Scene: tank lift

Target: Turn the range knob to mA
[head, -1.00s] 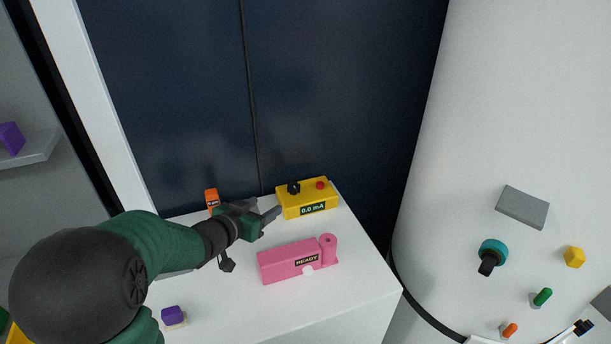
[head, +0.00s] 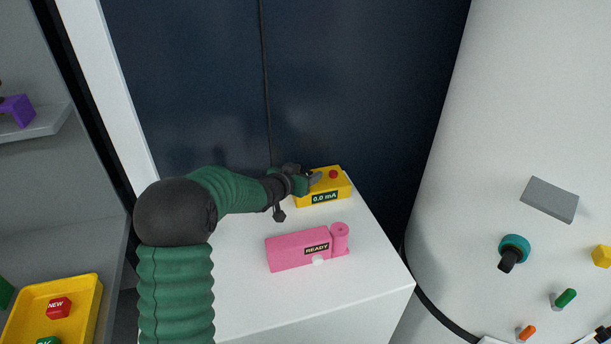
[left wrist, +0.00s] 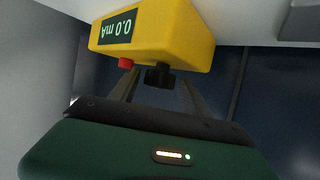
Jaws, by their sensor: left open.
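The yellow meter (head: 338,188) stands at the back of the white table, and its display reads "0.0 mA". A red button (head: 333,174) is on its top. My left gripper (head: 315,177) is over the left part of the meter and hides the black range knob in the head view. In the left wrist view the meter (left wrist: 170,25) appears upside down. The black knob (left wrist: 159,76) shows between the two open fingers of my left gripper (left wrist: 158,84); I cannot tell whether they touch it. The red button (left wrist: 126,63) is beside one finger. My right gripper is not in view.
A pink device (head: 297,251) marked "READY" sits in front of the meter on the white table (head: 330,300). A yellow tray (head: 88,310) with labelled blocks is at lower left. A large white tank (head: 520,110) with fittings stands at right.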

